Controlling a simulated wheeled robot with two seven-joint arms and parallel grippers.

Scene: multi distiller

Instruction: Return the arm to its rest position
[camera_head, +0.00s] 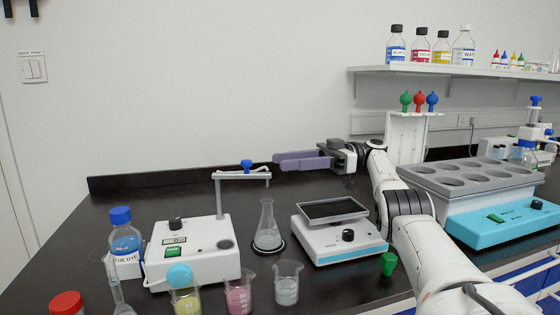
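My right arm comes in from the lower right and bends at its elbow above the bench. My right gripper (276,160) points left, held in the air above the back of the bench, behind the conical flask and the scale. Its two purple-grey fingers overlap from this side, so the gap between them is unclear. No object shows in them. My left arm and gripper are not in this view.
A white stirrer (190,265) with a post stands left, next to the blue dye bottle (125,240). A conical flask (267,228) and a scale (345,252) stand mid-bench. Several beakers line the front. A grey rack (425,178) and teal device (500,232) fill the right.

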